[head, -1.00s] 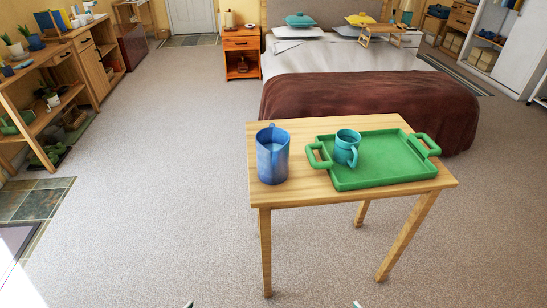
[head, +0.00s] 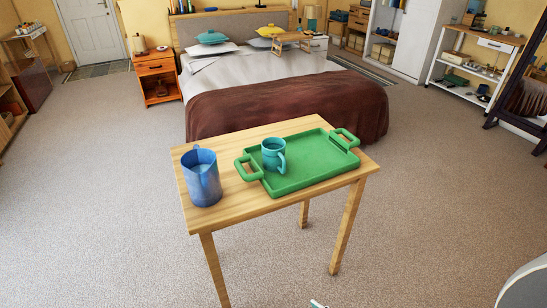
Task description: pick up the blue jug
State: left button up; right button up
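The blue jug (head: 203,180) stands upright on the left end of a small wooden table (head: 225,213). A teal mug (head: 272,154) stands on the tray's left part. Only a small tip of a gripper, seemingly my right one (head: 318,304), shows at the bottom edge, in front of the table and well away from the jug. Its opening is hidden. My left gripper is not in view.
A bed with a brown blanket (head: 290,105) stands just behind the table. An orange nightstand (head: 156,75) is at the back left. White shelves (head: 470,80) and a dark-framed mirror (head: 520,95) stand at the right. The carpet is clear left and right of the table.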

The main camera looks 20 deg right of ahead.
aim_at(199, 166)
jog(key=i+j+z, duration=0.65)
jog(key=j+z, duration=0.3)
jog(key=j, duration=0.25)
jog(key=i+j+z, duration=0.15)
jog(key=j+z, duration=0.3)
jog(key=j, duration=0.25)
jog(key=j+z, duration=0.45)
jog(key=j, duration=0.35)
jog(key=j+z, duration=0.45)
jog(key=j, duration=0.35)
jog(key=k+j+z, duration=0.25)
jog(key=j+z, duration=0.25)
jog(key=j, duration=0.2)
